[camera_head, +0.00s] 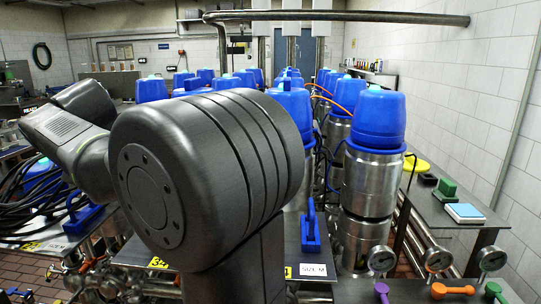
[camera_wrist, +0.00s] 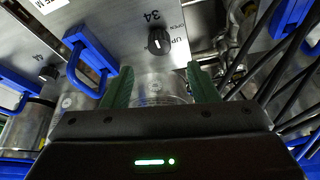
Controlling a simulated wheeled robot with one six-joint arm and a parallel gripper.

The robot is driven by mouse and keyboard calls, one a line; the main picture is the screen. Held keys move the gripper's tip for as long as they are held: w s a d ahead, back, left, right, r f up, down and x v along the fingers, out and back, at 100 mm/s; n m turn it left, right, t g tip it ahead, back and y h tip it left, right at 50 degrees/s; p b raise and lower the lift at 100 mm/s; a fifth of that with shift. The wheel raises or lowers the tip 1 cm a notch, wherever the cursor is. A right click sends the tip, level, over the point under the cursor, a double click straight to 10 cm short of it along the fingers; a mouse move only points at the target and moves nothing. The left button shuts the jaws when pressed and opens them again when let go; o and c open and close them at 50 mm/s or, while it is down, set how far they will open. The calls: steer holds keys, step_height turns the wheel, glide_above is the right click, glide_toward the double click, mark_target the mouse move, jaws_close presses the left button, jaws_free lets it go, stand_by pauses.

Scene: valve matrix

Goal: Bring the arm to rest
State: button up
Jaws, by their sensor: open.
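My arm fills the left and middle of the head view, with a large dark joint (camera_head: 205,165) close to the camera. My gripper is not visible in the head view. In the wrist view my gripper (camera_wrist: 158,78) is open, its two green fingers apart with nothing held between them. Beyond the fingers is a steel panel (camera_wrist: 115,25) marked 34, with a black knob (camera_wrist: 159,41) labelled UP and OPEN. A blue handle (camera_wrist: 90,62) sits left of the knob. I cannot tell the exact gap between the fingers and the panel.
Steel valves with blue caps (camera_head: 376,118) stand in rows behind and right of my arm. Black cables (camera_head: 65,205) lie at the left and also show in the wrist view (camera_wrist: 262,75). A side table (camera_head: 450,208) stands at the right. A pipe (camera_head: 340,16) crosses overhead.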

steer(key=x, duration=0.8)
steer(key=shift+w+d+f, duration=0.1)
steer(key=shift+d+f, duration=0.1)
steer(key=shift+f, duration=0.15)
steer(key=shift+a+r+n, duration=0.1)
steer(key=shift+r+n, duration=0.05)
steer(key=shift+n, duration=0.25)
steer(key=shift+n+y, duration=0.4)
steer(key=shift+n, duration=0.3)
steer(key=n+y, duration=0.1)
steer(key=n, duration=0.3)
steer(key=n+y, duration=0.1)
steer(key=n, duration=0.2)
steer(key=shift+d+y+p, duration=0.3)
steer(key=shift+p, duration=0.05)
steer(key=n, duration=0.2)
steer(key=n+g+y, duration=0.1)
steer(key=n, duration=0.2)
steer(key=shift+w+d+g+y, duration=0.1)
steer(key=shift+g+y, duration=0.2)
steer(key=shift+w+n+g+y, duration=0.15)
steer(key=shift+n+g, duration=0.3)
steer(key=shift+n, duration=0.85)
steer(key=shift+s+n+g+y, duration=0.1)
steer(key=shift+n+g+y, duration=0.25)
steer(key=shift+n, duration=0.95)
steer(key=shift+r, duration=0.15)
